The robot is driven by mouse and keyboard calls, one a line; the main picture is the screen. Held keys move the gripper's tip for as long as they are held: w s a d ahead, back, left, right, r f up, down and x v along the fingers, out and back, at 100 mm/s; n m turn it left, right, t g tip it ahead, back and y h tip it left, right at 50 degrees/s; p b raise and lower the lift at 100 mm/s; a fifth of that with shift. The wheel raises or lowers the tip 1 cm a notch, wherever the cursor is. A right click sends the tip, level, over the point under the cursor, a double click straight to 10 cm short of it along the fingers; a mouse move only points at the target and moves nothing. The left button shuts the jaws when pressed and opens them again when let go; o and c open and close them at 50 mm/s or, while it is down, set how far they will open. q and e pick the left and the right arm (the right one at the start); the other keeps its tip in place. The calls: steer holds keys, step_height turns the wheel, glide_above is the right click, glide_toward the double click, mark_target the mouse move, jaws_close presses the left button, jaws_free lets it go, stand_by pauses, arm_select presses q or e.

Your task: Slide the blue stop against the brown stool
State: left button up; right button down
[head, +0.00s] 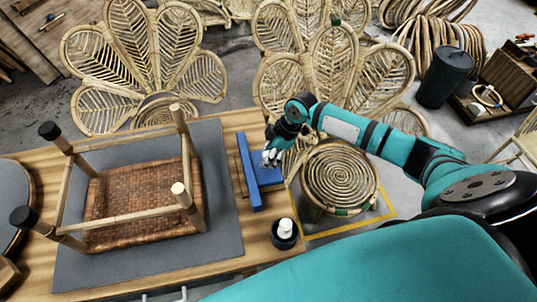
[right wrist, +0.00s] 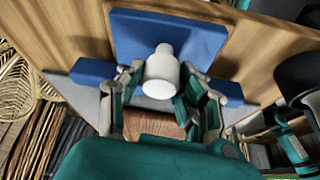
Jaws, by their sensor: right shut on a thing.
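The brown stool (head: 130,198) lies upside down on a dark grey mat (head: 228,262), its woven seat down and its legs up. The blue stop (head: 249,172) is a long bar with a flat plate behind it, on the wooden table to the right of the stool. A gap of mat and wood separates the bar from the stool. My right gripper (head: 271,157) is over the plate. In the right wrist view, the fingers (right wrist: 161,88) are shut on the white knob (right wrist: 162,68) of the blue stop (right wrist: 172,35). My left gripper is not in view.
A black cup with a white-topped item (head: 285,234) stands at the table's front right edge. A round rattan stool (head: 340,178) stands on the floor beyond the table's right edge. Large rattan chair backs (head: 140,60) are behind the table.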

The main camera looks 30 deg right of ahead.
steer(key=w+a, duration=0.1)
steer(key=a, duration=0.3)
steer(key=w+a, duration=0.1)
steer(key=a, duration=0.4)
steer(key=w+a, duration=0.1)
steer(key=a, duration=0.3)
steer(key=shift+w+a, duration=0.25)
steer(key=c, duration=0.9)
jaws_free()
steer(key=shift+o, duration=0.2)
steer(key=v, duration=1.2)
steer(key=shift+d, duration=0.1)
